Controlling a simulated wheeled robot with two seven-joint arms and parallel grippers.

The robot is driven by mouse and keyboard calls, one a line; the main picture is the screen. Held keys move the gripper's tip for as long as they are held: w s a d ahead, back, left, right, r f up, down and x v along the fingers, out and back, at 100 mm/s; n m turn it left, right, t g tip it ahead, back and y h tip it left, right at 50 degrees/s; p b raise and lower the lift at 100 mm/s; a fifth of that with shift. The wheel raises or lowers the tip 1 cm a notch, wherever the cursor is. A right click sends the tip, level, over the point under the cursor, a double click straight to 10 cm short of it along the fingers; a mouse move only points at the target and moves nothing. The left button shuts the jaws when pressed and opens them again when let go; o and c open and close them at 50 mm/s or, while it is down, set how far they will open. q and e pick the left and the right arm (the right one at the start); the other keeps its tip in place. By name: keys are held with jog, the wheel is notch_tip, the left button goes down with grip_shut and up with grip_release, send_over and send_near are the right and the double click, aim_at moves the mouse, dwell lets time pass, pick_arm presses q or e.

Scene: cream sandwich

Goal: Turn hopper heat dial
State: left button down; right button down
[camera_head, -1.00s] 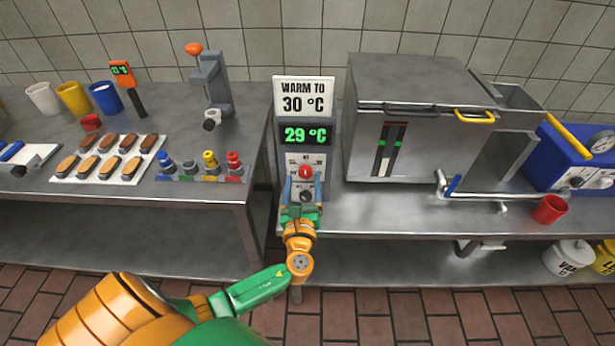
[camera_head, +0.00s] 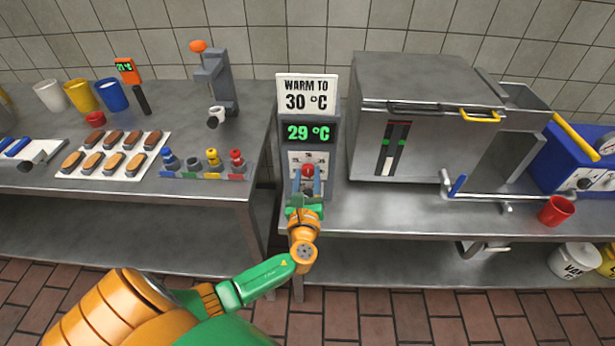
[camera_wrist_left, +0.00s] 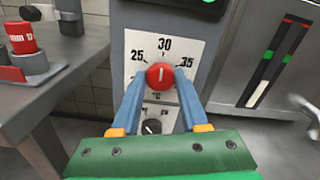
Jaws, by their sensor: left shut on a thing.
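The red heat dial (camera_head: 308,171) is on the front of a grey control box (camera_head: 323,160). In the left wrist view the red dial (camera_wrist_left: 160,75) sits on a white scale plate (camera_wrist_left: 138,45) marked 25, 30 and 35, and its white line points about straight up, near 30. My left gripper (camera_head: 307,178) is shut on the dial, with blue fingers on its two sides; they also show in the left wrist view (camera_wrist_left: 160,82). The green display (camera_head: 309,133) reads 29 °C. The sign (camera_head: 306,94) above says warm to 30 °C. My right gripper is not in view.
A steel hopper box (camera_head: 425,125) with a yellow handle stands to the right, with a red cup (camera_head: 556,211) farther right. On the left table are a tray of biscuits (camera_head: 135,168) and coloured plugs (camera_head: 212,160). A second dark knob (camera_wrist_left: 152,127) sits below the dial.

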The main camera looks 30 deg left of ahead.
pick_arm(q)
jog(key=n+b, duration=0.1)
jog(key=n, duration=0.1)
jog(key=n+b, duration=0.2)
jog(key=n, duration=0.1)
jog(key=shift+f+n, duration=0.25)
jog(key=shift+n, duration=0.05)
jog(key=n+b, duration=0.2)
jog(key=n, duration=0.1)
jog(key=shift+s+n+b, duration=0.1)
jog(key=shift+n+b, duration=0.5)
jog(key=shift+n, duration=0.7)
jog(key=shift+r, duration=0.1)
jog(key=shift+c, duration=2.1)
grip_release()
jog(key=b+v, duration=0.1)
jog(key=v, duration=0.6)
